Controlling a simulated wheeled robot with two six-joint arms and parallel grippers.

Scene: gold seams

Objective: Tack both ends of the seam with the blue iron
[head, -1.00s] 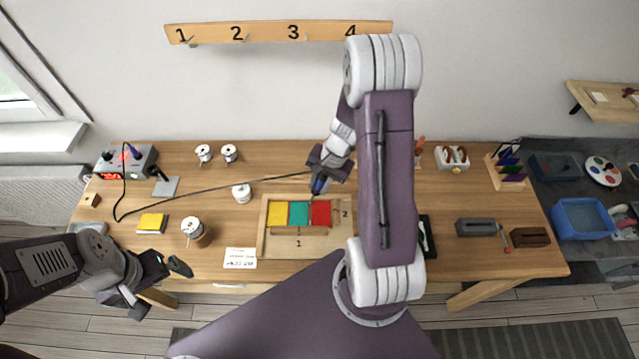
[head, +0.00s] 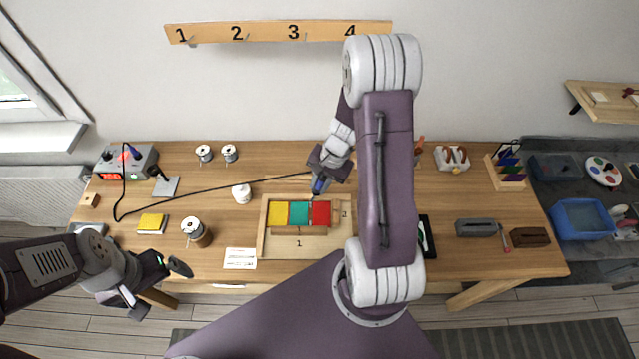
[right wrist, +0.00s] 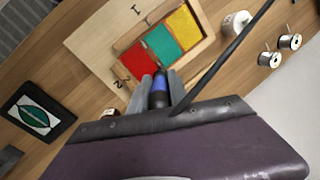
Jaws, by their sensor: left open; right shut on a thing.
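My right gripper (head: 320,178) is shut on the blue iron (head: 318,186). The iron also shows between the fingers in the right wrist view (right wrist: 158,92). Its tip points down at the far end of the join between the green tile (head: 298,213) and the red tile (head: 321,214); I cannot tell whether it touches. A yellow tile (head: 277,213) lies left of the green one. The three sit side by side in a wooden jig (head: 262,245) marked 1 in front and 2 at the right. My left gripper (head: 160,284) is open and empty, off the table's front left.
The iron's black cord (head: 220,192) runs left across the table to a grey station (head: 127,161). A white card (head: 240,258) lies in front. My right arm hides the table right of the jig.

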